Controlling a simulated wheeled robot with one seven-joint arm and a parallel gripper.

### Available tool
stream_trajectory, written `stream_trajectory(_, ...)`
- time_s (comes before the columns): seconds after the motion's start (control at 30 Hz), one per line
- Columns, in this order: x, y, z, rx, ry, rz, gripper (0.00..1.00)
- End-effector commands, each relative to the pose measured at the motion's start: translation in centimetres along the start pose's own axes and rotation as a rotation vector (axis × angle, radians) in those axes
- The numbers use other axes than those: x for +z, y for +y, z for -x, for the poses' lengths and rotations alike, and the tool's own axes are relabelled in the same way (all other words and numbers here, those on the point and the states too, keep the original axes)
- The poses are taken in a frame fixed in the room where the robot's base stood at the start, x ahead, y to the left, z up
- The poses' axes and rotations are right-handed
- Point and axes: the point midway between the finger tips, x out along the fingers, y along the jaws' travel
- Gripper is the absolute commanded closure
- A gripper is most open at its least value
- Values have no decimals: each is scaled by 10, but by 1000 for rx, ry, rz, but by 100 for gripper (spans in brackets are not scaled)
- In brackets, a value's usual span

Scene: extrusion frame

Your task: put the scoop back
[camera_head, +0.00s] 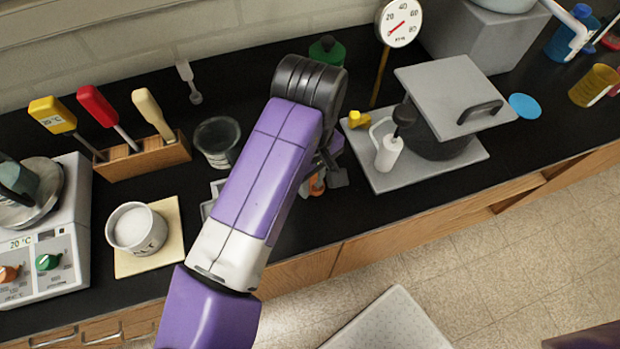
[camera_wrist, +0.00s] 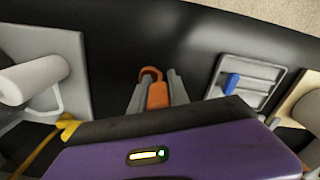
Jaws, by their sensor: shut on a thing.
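My gripper (camera_head: 326,180) hangs over the black counter, partly hidden behind my purple arm in the head view. In the wrist view my gripper (camera_wrist: 158,92) has its two grey fingers shut on an orange piece with a looped end (camera_wrist: 154,74). I take this for the scoop's handle; no bowl shows. A little of the orange piece (camera_head: 317,186) shows in the head view. A small pale spoon-shaped tool (camera_head: 189,82) is at the back, left of my arm. A white tub (camera_head: 137,229) with white contents stands on a cream mat (camera_head: 171,262) at left.
A grey tray (camera_wrist: 247,83) with a blue piece (camera_wrist: 230,84) lies near the gripper. A dark glass jar (camera_head: 217,143) stands left of my arm. A wooden rack (camera_head: 145,157) holds several tools.

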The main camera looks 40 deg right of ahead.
Motion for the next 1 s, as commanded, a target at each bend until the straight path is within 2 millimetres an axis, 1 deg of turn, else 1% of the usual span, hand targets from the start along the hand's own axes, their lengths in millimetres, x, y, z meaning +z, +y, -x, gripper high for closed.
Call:
stream_trajectory(0.17,0,0,-4,1,-1,0,100)
stream_trajectory(0.2,0,0,-3,0,0,0,73)
stream_trajectory(0.27,0,0,-2,0,0,0,61)
stream_trajectory(0.3,0,0,-2,0,0,0,57)
stream_trajectory(0.57,0,0,-2,0,0,0,57)
stream_trajectory(0.7,0,0,4,0,2,-1,57)
stream_trajectory(0.77,-1,0,10,0,2,-1,57)
stream_trajectory(0.87,-1,0,26,1,4,-2,57)
stream_trajectory(1.0,-1,1,56,1,4,-3,57)
